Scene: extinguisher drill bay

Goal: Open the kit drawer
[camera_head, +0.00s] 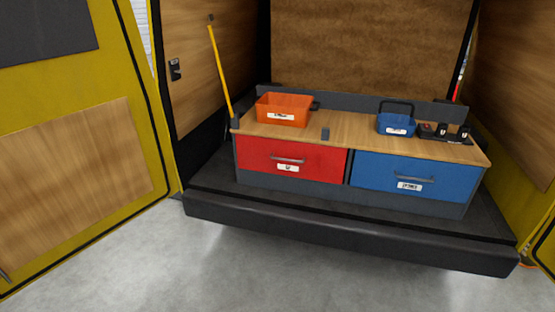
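A low drawer unit with a wooden top (355,126) stands in the back of an open vehicle. Its left drawer (255,158) is red, with a grey bar handle (288,160) and a small white label below it. Its right drawer (380,175) is blue, with a grey bar handle (414,179) and a white label. Both drawers look shut. The label writing is too small to read, so I cannot tell which one is the kit drawer. Neither of my grippers shows in the head view.
An orange bin (284,109), a blue caddy (396,125) and a dark tray (446,134) with small black items sit on top. A yellow pole (219,70) leans at left. A dark bumper (340,231) juts out below the drawers. Yellow doors (150,95) stand open; the floor in front is clear.

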